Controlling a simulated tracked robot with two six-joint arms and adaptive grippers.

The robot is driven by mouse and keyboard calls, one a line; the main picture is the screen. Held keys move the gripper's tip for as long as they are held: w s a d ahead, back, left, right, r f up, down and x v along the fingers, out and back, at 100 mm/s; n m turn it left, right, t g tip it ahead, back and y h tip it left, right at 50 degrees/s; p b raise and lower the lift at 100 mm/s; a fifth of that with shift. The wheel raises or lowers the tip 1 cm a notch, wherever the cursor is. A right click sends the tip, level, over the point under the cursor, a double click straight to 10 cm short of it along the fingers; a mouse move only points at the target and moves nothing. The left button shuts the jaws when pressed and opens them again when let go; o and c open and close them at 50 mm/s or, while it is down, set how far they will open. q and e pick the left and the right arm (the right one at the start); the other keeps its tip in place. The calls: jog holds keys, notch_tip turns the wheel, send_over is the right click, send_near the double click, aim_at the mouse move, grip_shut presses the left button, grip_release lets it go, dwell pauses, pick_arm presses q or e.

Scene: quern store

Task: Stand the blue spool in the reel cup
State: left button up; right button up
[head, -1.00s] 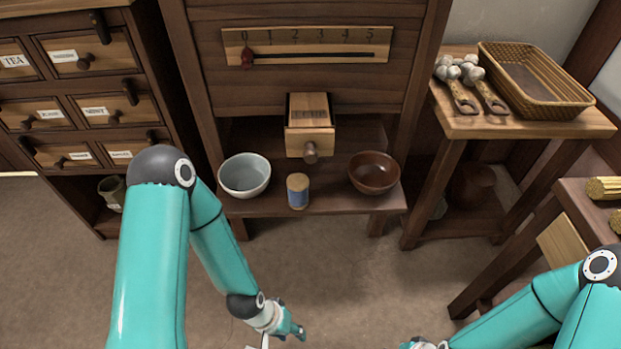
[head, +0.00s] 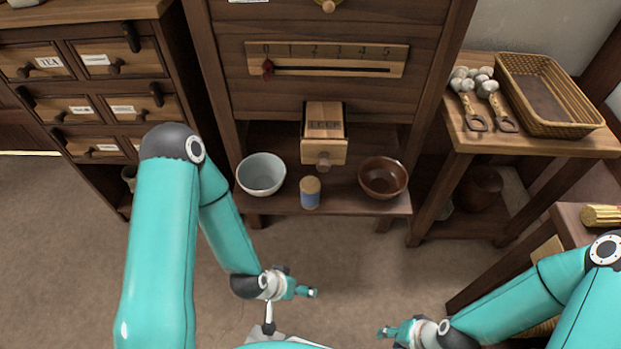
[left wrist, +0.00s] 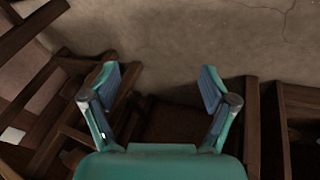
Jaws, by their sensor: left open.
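The blue spool (head: 310,193), with a tan top, stands upright on the low shelf of the tall dark cabinet, between a pale bowl (head: 261,174) and a brown bowl (head: 382,178). I cannot tell which thing is the reel cup. A small cup (head: 129,176), partly hidden by my left arm, stands low in the left cabinet. My left gripper (head: 312,292) is in front of the shelf, below the spool in the picture. The left wrist view shows its fingers (left wrist: 160,85) spread and empty. My right gripper (head: 383,332) is further right, apart from everything; its opening is unclear.
A small drawer (head: 324,150) juts out above the spool. A scale with a red pointer (head: 267,69) is above that. A side table at right bears a wicker basket (head: 553,96) and scoop-like tools (head: 490,98). The floor (head: 345,255) before the shelf is clear.

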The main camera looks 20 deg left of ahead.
pick_arm(q)
jog(key=w+a+r+m+t+p, duration=0.1)
jog(key=w+r+t+p, duration=0.1)
jog(key=r+p, duration=0.4)
jog(key=w+a+r+t+p, duration=0.1)
jog(key=w+r+t+p, duration=0.2)
jog(key=r, duration=0.5)
jog(key=m+t+y+p, duration=0.1)
jog(key=t+y+p, duration=0.15)
jog(key=p, duration=0.55)
send_near(308, 188)
pick_arm(e)
notch_tip(308, 188, up, 20)
pick_arm(q)
jog(key=b+x, duration=0.4)
jog(key=b, duration=1.5)
jog(key=shift+w+b, duration=0.1)
jog(key=shift+b, duration=0.3)
jog(key=shift+x, duration=1.2)
jog(key=shift+b+x, duration=0.6)
jog(key=shift+x, duration=2.05)
jog(key=shift+f, duration=0.1)
pick_arm(e)
notch_tip(308, 188, down, 21)
pick_arm(q)
jog(key=shift+c, duration=0.3)
jog(key=c, duration=1.3)
jog(key=shift+c, duration=0.2)
pick_arm(e)
jog(key=shift+r, duration=0.1)
